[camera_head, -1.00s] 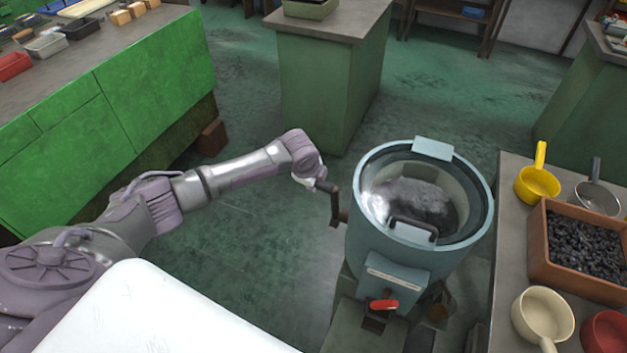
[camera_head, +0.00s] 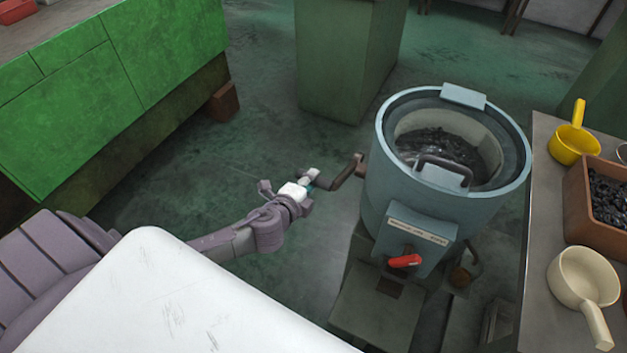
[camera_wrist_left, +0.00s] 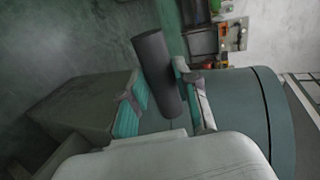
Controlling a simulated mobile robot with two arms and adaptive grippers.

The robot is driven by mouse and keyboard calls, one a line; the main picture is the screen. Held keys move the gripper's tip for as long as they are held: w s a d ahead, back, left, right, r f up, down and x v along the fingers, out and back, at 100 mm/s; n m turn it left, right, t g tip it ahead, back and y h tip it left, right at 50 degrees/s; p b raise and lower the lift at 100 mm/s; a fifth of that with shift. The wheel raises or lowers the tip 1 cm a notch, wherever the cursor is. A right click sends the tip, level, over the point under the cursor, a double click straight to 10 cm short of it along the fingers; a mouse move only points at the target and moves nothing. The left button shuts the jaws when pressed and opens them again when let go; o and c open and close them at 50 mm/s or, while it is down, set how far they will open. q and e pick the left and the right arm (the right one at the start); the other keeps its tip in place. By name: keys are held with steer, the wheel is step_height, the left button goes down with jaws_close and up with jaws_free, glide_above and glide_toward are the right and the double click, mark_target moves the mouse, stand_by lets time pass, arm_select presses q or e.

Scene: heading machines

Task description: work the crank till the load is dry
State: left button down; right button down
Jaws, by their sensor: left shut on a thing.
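The machine is a blue-grey drum (camera_head: 400,170) with an open top and a label plate and red lever (camera_head: 404,261) on its front. Its load (camera_head: 438,148) is dark, loose pieces inside the basket. The crank (camera_head: 350,168) sticks out from the drum's left side. My left gripper (camera_head: 308,182) is at the crank's outer end, shut on its handle. In the left wrist view the dark cylindrical handle (camera_wrist_left: 160,72) lies between the teal-padded fingers. Whether the load is wet cannot be told. My right gripper is not in view.
A grey-topped table (camera_head: 545,130) at right holds a yellow scoop (camera_head: 573,145), a cream scoop (camera_head: 583,278) and a brown box (camera_head: 577,208) of dark pieces. Green cabinets (camera_head: 90,90) stand at left and a green counter (camera_head: 350,60) behind. Floor between is clear.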

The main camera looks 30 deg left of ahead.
arm_select(q)
steer(key=f, duration=0.1)
steer(key=s+f+b, duration=0.1)
steer(key=f, duration=0.1)
steer(key=shift+s, duration=0.1)
stand_by(0.4)
steer(key=c, duration=0.8)
jaws_free()
steer(key=shift+c, duration=0.2)
steer(key=v, duration=1.2)
steer(key=shift+b, duration=0.3)
